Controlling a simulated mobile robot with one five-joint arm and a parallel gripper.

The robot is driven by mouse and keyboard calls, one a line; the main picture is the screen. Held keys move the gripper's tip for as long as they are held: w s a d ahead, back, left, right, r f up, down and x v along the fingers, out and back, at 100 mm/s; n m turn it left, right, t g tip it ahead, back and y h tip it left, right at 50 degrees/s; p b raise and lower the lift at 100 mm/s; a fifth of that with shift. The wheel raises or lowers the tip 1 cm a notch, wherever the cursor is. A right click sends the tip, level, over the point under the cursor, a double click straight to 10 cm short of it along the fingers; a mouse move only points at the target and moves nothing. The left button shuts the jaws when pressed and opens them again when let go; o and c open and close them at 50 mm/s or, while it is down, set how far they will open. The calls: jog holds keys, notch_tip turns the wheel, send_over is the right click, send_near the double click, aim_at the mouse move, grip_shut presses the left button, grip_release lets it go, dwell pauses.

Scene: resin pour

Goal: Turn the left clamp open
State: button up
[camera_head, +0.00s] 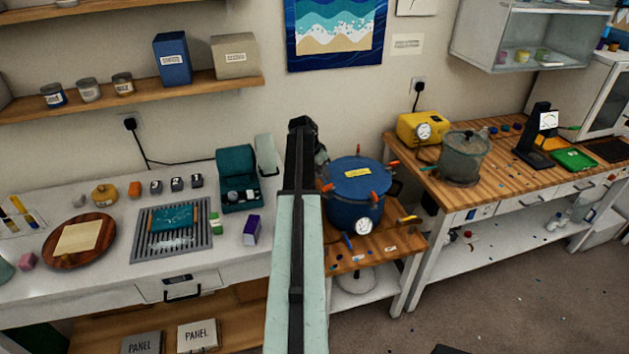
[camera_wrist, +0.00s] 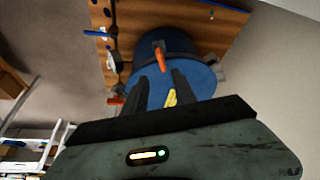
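A blue pressure pot (camera_head: 352,205) with a yellow label on its lid stands on a low wooden stand. Orange-handled clamps sit round its rim. The left clamp (camera_head: 326,186) is beside my arm, partly hidden. In the wrist view the pot (camera_wrist: 200,75) is seen from close above, and the left clamp (camera_wrist: 160,57) appears just beyond my fingertips. Another orange clamp (camera_wrist: 116,100) is at lower left. My gripper (camera_wrist: 160,76) is open and empty, its two dark fingers apart over the lid. I cannot tell whether they touch the clamp. My arm hides the fingers in the head view.
A pressure gauge (camera_head: 364,226) is on the pot's front. The white bench (camera_head: 110,285) at left holds a grille, a teal case (camera_head: 238,165) and small jars. A wooden bench (camera_head: 460,200) at right holds a yellow pump (camera_head: 420,125) and a clear chamber (camera_head: 464,155).

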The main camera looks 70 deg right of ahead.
aim_at(327, 185)
jog(key=b+x, duration=0.7)
jog(key=shift+w+a+f, duration=0.2)
jog(key=shift+w, duration=0.15)
jog(key=shift+s+d+f, duration=0.1)
jog(key=shift+d+f, duration=0.05)
jog(key=shift+f, duration=0.15)
jog(key=shift+r, duration=0.1)
grip_shut()
